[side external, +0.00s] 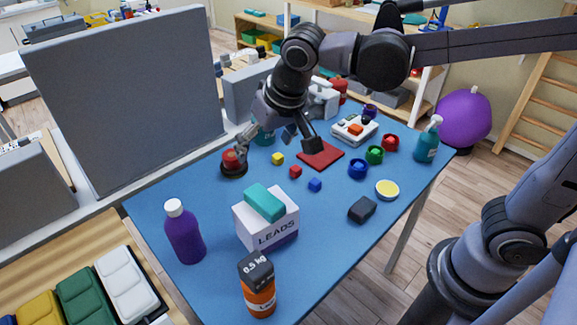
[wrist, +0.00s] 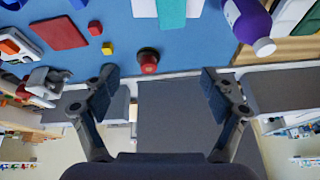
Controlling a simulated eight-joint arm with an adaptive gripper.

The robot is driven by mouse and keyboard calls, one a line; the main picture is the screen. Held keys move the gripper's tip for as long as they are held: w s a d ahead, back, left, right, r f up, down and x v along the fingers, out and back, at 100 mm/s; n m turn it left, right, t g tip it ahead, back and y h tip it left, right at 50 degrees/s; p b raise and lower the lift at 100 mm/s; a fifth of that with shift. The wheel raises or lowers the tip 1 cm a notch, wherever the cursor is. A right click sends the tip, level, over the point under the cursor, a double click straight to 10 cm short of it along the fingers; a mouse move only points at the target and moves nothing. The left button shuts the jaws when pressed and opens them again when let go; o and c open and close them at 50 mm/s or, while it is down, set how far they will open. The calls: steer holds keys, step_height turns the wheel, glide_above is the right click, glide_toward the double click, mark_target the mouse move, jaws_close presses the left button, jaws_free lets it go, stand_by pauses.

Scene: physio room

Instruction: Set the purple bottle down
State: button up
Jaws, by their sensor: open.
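The purple bottle (side external: 185,235) with a white cap stands upright on the blue table (side external: 215,286), near its left edge in the side view. It also shows at the top right of the wrist view (wrist: 250,20). My gripper (side external: 277,140) is above the far part of the table, well away from the bottle. In the wrist view my gripper (wrist: 163,82) has its fingers wide apart with nothing held between them. A red button on a dark base (side external: 233,161) is near the fingers, and it shows between them in the wrist view (wrist: 148,61).
A white LEADS box (side external: 267,232) with a teal block (side external: 264,203) on top and an orange 0.5 kg bottle (side external: 259,289) stand near the purple bottle. Small cubes, a red mat (side external: 320,155) and colored rings lie farther right. A grey panel (side external: 130,95) rises along the left edge.

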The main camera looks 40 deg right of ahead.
steer(key=s+d+f+n+t, duration=0.1)
steer(key=s+d+f, duration=0.3)
steer(key=s+d, duration=0.6)
steer(key=d+t, duration=0.1)
steer(key=d, duration=0.3)
steer(key=shift+s+d+f+n, duration=0.2)
steer(key=shift+d+n, duration=0.15)
steer(key=shift+n, duration=0.05)
stand_by(0.4)
